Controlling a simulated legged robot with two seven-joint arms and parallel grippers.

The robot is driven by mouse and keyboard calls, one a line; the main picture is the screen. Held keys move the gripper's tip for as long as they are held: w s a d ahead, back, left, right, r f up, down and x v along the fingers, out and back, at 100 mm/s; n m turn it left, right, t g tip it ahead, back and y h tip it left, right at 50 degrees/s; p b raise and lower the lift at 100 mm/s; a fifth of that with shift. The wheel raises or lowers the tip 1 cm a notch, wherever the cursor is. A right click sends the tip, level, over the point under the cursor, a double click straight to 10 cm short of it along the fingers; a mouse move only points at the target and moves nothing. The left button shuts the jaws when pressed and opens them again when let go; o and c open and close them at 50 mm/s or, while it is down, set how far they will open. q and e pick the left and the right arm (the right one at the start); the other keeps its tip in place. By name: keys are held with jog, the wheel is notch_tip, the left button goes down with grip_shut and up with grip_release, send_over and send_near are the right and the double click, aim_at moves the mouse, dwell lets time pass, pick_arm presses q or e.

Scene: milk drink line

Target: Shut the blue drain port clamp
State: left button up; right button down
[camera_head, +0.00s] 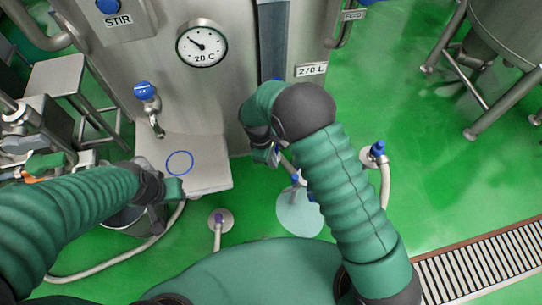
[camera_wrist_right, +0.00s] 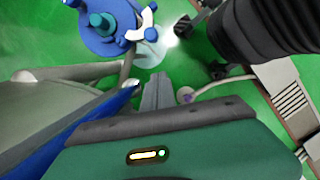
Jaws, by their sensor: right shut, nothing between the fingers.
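My right gripper (camera_head: 272,156) is bent down in front of the tank, under the blue sight strip. In the right wrist view its grey fingers (camera_wrist_right: 156,92) are together with nothing between them. A blue round fitting with a handle and a whitish winged piece (camera_wrist_right: 106,22), which looks like the drain port clamp, sits beyond the fingertips, up and left, apart from them. In the head view small blue parts (camera_head: 295,179) show beside the right gripper, partly hidden by my arm. I cannot tell how far the clamp is closed. My left gripper (camera_head: 178,190) is by the grey step; its jaws are unclear.
A pale disc (camera_head: 300,218) lies on the green floor below the blue parts. A blue-topped hose fitting (camera_head: 376,150) stands to the right, a purple one (camera_head: 219,219) to the left. A tap (camera_head: 150,98) and gauge (camera_head: 202,43) are on the tank. A floor grate (camera_head: 480,265) is at right.

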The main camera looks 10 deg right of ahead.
pick_arm(q)
jog(key=shift+w, duration=0.3)
pick_arm(e)
jog(key=s+d+f, duration=0.2)
jog(key=d+f, duration=0.2)
jog(key=f, duration=0.1)
jog(key=shift+d+f, duration=0.15)
jog(key=shift+f, duration=0.05)
pick_arm(q)
jog(key=shift+a, duration=0.15)
pick_arm(e)
jog(key=shift+s, duration=0.1)
